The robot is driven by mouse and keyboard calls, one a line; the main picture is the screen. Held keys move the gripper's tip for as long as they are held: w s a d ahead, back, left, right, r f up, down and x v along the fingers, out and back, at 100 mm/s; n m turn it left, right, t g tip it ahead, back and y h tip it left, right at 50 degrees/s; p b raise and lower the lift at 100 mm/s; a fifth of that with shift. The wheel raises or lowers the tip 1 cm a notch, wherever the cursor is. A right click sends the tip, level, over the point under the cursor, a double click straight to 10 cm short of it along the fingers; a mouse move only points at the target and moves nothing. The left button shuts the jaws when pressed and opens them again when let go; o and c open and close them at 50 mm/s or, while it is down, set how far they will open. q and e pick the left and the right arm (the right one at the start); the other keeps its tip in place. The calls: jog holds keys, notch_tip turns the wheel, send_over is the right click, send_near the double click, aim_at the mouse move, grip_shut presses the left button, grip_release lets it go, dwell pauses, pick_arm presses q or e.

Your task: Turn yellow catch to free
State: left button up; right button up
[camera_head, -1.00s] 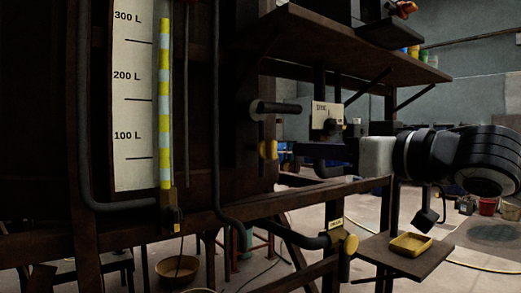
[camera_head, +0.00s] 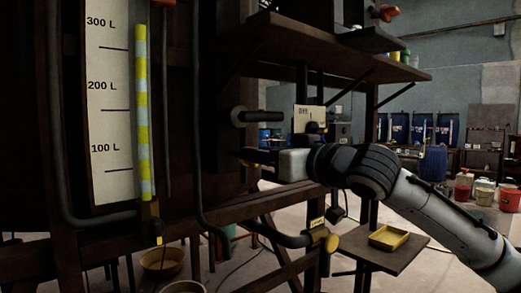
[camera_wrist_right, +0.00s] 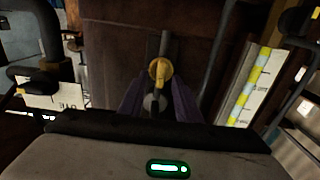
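The yellow catch (camera_wrist_right: 160,70) shows in the right wrist view as a rounded yellow knob on a grey stem, in front of the dark brown vat wall. My right gripper (camera_wrist_right: 158,100) has its two dark fingers apart, one on each side of the stem below the knob. I cannot tell whether either finger touches it. In the head view my right gripper (camera_head: 252,156) reaches left to the vat's side, and the catch is mostly hidden by the fingers. My left gripper is not in view.
A dark horizontal handle (camera_head: 262,117) sticks out just above the gripper. A shelf (camera_head: 335,58) overhangs it, and a frame beam (camera_head: 270,202) runs below. A yellow tray (camera_head: 389,237) stands on a low side shelf. A level gauge (camera_head: 143,115) is at left.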

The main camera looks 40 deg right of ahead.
jog(key=c, duration=0.7)
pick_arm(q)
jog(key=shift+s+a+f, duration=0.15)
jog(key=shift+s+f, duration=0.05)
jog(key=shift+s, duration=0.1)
pick_arm(e)
grip_shut()
pick_arm(q)
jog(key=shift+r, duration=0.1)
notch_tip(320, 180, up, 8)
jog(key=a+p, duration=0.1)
jog(key=p, duration=0.9)
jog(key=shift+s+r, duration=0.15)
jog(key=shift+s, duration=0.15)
pick_arm(e)
jog(key=shift+a+f+n, duration=0.15)
jog(key=shift+a+n, duration=0.05)
jog(key=shift+n, duration=2.8)
jog(key=shift+a+f+n, duration=0.2)
jog(key=shift+n, duration=2.8)
jog(key=shift+a+f+n, duration=0.15)
jog(key=shift+a+n, duration=0.05)
jog(key=shift+n, duration=2.8)
